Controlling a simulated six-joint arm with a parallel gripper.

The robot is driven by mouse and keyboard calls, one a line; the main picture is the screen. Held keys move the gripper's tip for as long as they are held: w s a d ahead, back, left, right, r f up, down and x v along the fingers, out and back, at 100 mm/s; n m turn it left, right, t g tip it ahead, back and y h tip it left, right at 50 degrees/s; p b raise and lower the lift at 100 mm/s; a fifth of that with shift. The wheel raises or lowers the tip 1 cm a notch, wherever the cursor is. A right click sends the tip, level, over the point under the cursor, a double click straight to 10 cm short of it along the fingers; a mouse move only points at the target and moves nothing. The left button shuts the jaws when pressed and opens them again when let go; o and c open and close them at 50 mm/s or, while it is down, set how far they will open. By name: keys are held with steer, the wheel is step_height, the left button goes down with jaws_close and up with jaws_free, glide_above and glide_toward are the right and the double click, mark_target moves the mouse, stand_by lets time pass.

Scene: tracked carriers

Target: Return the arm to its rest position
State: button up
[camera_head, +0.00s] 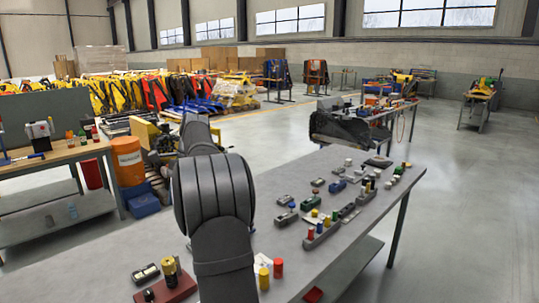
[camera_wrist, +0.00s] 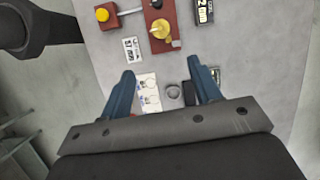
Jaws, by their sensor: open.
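My gripper (camera_wrist: 163,84) shows in the wrist view with its two blue fingers spread apart and nothing between the tips. It is above the grey table, and small items lie on the table below and beyond the fingers. In the head view my dark arm stands over the near part of the grey table (camera_head: 110,268), and the gripper itself is not clearly seen there.
A red block with a brass piece (camera_head: 170,272) stands near the front left, with a red cylinder (camera_head: 278,267) and a yellow cylinder (camera_head: 264,278) right of my arm. Several small carriers and coloured pegs (camera_head: 322,232) crowd the table's right side. A workbench (camera_head: 60,155) stands left.

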steer(key=d, duration=0.1)
glide_toward(168, 261)
steer(key=w+v, duration=0.1)
steer(key=v, duration=0.8)
steer(key=s+a+n+t+h, duration=0.3)
steer(key=s+a+n, duration=0.2)
steer(key=s+n, duration=0.1)
steer(key=f, duration=1.7)
steer(key=shift+w+d+f, duration=0.1)
steer(key=shift+w+f, duration=0.1)
steer(key=shift+f, duration=0.1)
steer(key=n, duration=0.6)
steer(key=shift+r, duration=0.1)
